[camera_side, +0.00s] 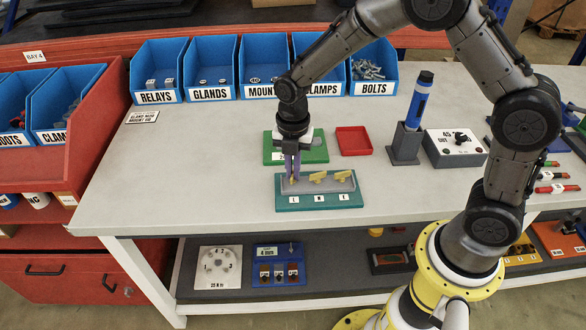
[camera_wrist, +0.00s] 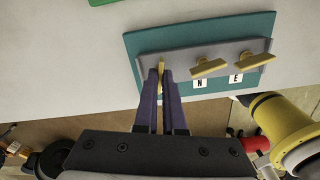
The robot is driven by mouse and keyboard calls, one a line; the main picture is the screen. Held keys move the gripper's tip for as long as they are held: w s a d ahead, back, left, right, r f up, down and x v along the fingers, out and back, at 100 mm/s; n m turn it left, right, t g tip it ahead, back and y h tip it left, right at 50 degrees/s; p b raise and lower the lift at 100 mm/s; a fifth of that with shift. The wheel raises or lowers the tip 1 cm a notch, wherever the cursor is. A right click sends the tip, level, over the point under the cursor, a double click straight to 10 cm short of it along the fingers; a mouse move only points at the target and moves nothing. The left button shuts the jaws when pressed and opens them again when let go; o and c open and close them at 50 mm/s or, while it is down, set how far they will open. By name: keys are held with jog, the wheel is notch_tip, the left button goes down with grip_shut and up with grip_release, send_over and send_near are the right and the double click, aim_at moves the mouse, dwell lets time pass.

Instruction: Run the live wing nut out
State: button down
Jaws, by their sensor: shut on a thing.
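A grey terminal block (camera_side: 340,187) on a teal base (camera_side: 335,202) carries three yellow wing nuts in a row above tags L, N and E. My gripper (camera_side: 291,178) points down at the left end and is shut on the live wing nut (camera_wrist: 161,68). In the wrist view that nut stands between the two purple fingertips, its wings in line with the fingers; its tag is hidden there. The neutral wing nut (camera_side: 318,177) and the earth wing nut (camera_side: 342,176) lie to its right, turned crosswise. How far the live nut sits on its thread cannot be seen.
A green tray (camera_side: 315,150) lies just behind the block and a red tray (camera_side: 353,140) is behind right. A blue tool in a grey stand (camera_side: 405,148) and a switch box (camera_side: 455,147) stand further right. The bench left of the block is clear.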

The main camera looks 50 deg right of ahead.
jog(key=shift+s+d+f+n, duration=0.1)
jog(key=shift+f+n, duration=0.2)
jog(key=shift+n, duration=0.6)
jog(key=c, duration=1)
grip_release()
jog(key=shift+c, duration=0.2)
jog(key=shift+o, duration=0.2)
jog(key=shift+s+f, duration=0.1)
notch_tip(320, 180, up, 15)
jog(key=shift+w+f, duration=0.15)
jog(key=shift+w, duration=0.2)
